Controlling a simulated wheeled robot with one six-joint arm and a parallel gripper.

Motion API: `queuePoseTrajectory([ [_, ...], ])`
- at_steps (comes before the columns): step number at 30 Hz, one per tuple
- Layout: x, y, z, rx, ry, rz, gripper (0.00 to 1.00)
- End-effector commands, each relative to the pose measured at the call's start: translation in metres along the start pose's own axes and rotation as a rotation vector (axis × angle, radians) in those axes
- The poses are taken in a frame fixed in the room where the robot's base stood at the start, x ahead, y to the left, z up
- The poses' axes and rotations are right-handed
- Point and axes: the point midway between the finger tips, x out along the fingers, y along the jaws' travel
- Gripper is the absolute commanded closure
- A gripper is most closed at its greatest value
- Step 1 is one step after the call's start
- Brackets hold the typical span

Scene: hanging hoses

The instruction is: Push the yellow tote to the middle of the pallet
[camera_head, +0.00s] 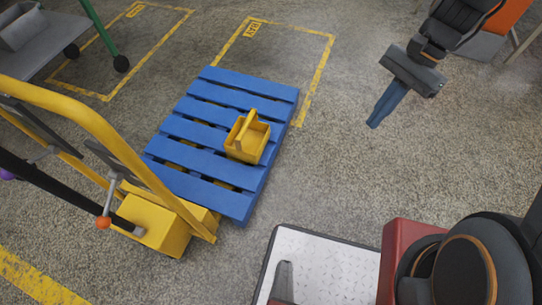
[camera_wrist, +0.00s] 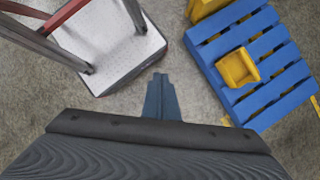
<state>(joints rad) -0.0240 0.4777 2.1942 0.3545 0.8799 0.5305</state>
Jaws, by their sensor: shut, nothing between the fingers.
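The yellow tote (camera_head: 247,140) has a raised handle and an open top. It stands upright on the blue pallet (camera_head: 204,128), right of the pallet's middle and near its right edge in the head view. The tote also shows in the wrist view (camera_wrist: 238,67), on the slats of the pallet (camera_wrist: 290,80). My gripper (camera_head: 375,122) is to the right of the pallet in the head view, clear of it and apart from the tote. Its blue fingers are shut with nothing between them, and they show in the wrist view (camera_wrist: 159,80).
A yellow pallet jack (camera_head: 160,221) stands against the near left side of the pallet. A grey cart (camera_head: 45,40) is at the far left. Yellow floor lines mark bays behind the pallet. The floor between my gripper and the pallet is clear.

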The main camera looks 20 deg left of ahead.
Motion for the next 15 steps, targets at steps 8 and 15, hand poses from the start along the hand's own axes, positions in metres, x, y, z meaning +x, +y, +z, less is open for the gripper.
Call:
queuePoseTrajectory([
  [8,0.114,-0.081,-0.059,0.420,-0.280,0.039,1.00],
  [15,0.206,-0.147,-0.102,0.759,-0.519,0.119,1.00],
])
